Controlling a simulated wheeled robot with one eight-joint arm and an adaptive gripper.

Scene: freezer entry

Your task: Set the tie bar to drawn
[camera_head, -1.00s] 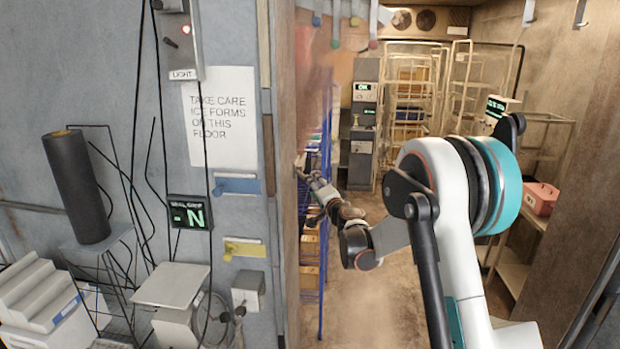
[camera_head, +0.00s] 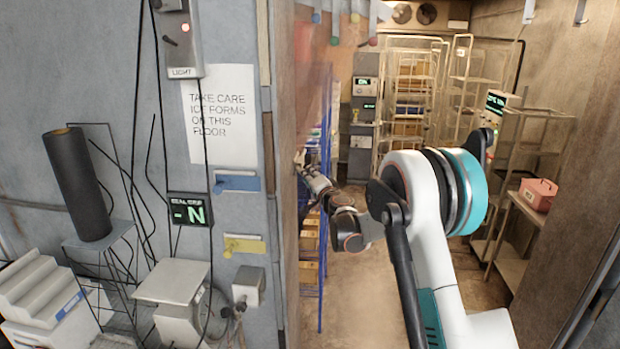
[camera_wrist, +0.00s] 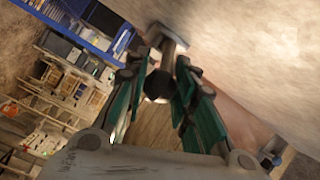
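My gripper (camera_head: 303,166) reaches past the door edge to the inner wall face in the head view, where it is small and partly hidden. In the wrist view my gripper (camera_wrist: 163,60) has its two teal-sided fingers apart. A grey metal fitting (camera_wrist: 167,38) with a crosspiece stands out from the pale wall at the fingertips, and a dark round end (camera_wrist: 157,86) shows between the fingers. This fitting may be the tie bar; I cannot tell for sure. Contact between fingers and fitting is not clear.
A blue rack (camera_head: 325,190) stands just beyond my gripper. Wire shelving (camera_head: 410,95) stands at the back. The floor (camera_head: 365,290) beyond the doorway looks clear.

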